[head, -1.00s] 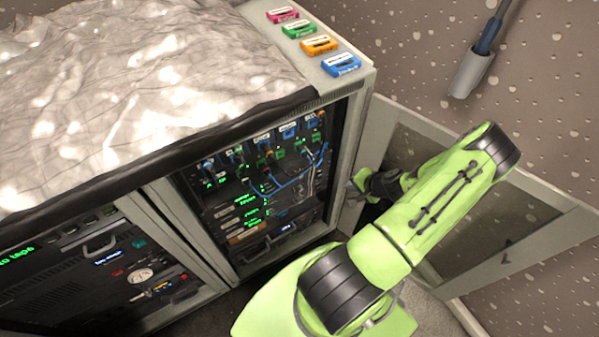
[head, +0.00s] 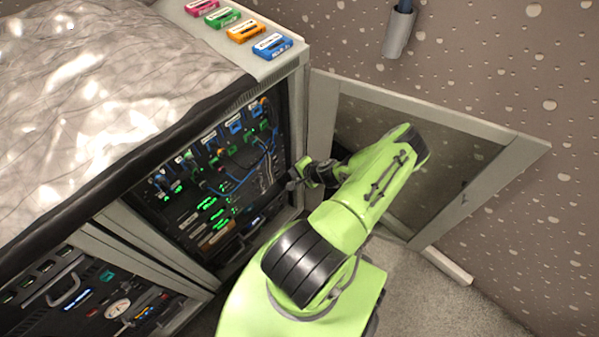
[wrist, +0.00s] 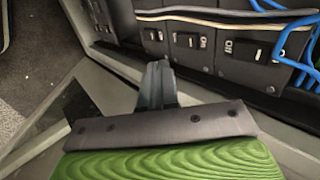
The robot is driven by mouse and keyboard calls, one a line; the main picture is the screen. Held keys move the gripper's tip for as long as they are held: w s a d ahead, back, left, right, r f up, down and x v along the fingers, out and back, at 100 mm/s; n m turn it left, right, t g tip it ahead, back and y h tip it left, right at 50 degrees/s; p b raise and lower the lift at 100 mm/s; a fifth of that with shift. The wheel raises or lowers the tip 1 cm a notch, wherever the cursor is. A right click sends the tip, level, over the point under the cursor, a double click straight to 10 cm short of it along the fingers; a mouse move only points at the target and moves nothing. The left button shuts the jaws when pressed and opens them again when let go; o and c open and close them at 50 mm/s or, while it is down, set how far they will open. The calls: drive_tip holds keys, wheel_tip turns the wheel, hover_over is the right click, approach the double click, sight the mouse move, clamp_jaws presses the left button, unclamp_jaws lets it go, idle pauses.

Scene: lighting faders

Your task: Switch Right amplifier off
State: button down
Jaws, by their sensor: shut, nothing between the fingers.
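My gripper (head: 297,180) is shut and empty, beside the right edge of the open equipment rack (head: 190,232) in the head view. In the wrist view my gripper (wrist: 157,82) points toward a row of dark modules with small black rocker switches, such as a left one (wrist: 152,35), a middle one (wrist: 187,40) and a right one (wrist: 243,50). The fingertips appear just below this row, with no clear touch on a switch. I cannot read labels that tell which switch belongs to the Right amplifier, nor whether any switch is on or off.
The rack's framed door (head: 485,195) stands open to the right, behind my arm. Blue cables (wrist: 290,38) hang across the modules' right side. Coloured cassettes (head: 246,31) lie on the cabinet top beside a crumpled cover (head: 90,95). A second equipment bay (head: 95,300) is at lower left.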

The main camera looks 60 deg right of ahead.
sight(277, 163)
drive_tip(key=w+d+f+b, duration=0.1)
drive_tip(key=w+f, duration=0.2)
drive_tip(key=w, duration=0.3)
drive_tip(key=shift+d, duration=0.2)
drive_tip(key=shift+r, duration=0.1)
drive_tip(key=shift+w+b, duration=0.2)
drive_tip(key=shift+b, duration=0.15)
